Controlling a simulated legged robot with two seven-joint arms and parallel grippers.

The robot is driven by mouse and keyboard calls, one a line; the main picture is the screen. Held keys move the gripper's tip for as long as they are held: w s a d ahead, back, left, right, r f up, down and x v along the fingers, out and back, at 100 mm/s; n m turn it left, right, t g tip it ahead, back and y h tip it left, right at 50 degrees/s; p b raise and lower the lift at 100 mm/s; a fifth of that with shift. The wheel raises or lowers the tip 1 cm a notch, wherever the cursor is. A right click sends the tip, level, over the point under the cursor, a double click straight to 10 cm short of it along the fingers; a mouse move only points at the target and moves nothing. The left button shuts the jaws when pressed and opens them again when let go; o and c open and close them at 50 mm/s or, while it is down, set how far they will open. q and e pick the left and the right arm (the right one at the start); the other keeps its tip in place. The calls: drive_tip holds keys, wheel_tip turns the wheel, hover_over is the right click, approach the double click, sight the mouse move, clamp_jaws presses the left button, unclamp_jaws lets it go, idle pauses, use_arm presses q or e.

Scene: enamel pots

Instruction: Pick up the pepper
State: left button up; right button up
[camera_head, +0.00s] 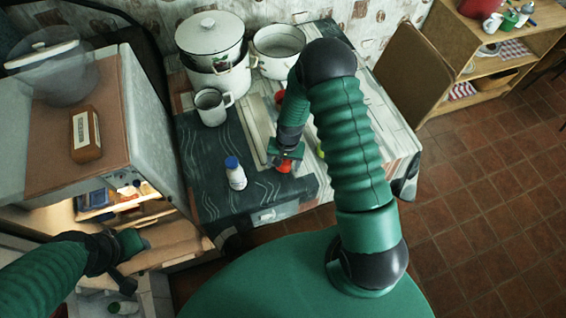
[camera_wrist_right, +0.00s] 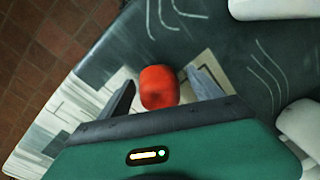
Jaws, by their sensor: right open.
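A smooth red vegetable, seemingly the pepper (camera_head: 284,167), lies on the table beneath my right gripper (camera_head: 285,153). In the right wrist view, the red pepper (camera_wrist_right: 159,88) shows between the two spread fingers of the right gripper (camera_wrist_right: 160,77), with a gap on the right side. The gripper is open, and I see no grip on it. In the head view the gripper hides part of the pepper. My left gripper (camera_head: 130,243) is at the lower left by the open fridge; its fingers are too unclear to read.
A white bottle with a blue cap (camera_head: 235,173) stands left of the right gripper. A mug (camera_head: 212,106) and enamel pots (camera_head: 280,48) stand farther back on the table (camera_head: 215,160). Another red item (camera_head: 279,97) is partly behind my right arm. The fridge (camera_head: 150,120) is at left.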

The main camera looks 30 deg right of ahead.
drive_tip(key=shift+w+d+f, duration=0.2)
drive_tip(key=shift+f, duration=0.1)
drive_tip(key=shift+d, duration=0.15)
drive_tip(key=shift+c, duration=1.5)
drive_tip(key=c, duration=0.5)
drive_tip(key=shift+a, duration=0.25)
drive_tip(key=c, duration=0.7)
use_arm(q)
drive_tip(key=shift+w+d, duration=0.2)
drive_tip(key=shift+d, duration=0.05)
use_arm(e)
drive_tip(key=shift+d, duration=0.1)
use_arm(q)
drive_tip(key=shift+d, duration=0.1)
use_arm(e)
drive_tip(key=shift+r, duration=0.1)
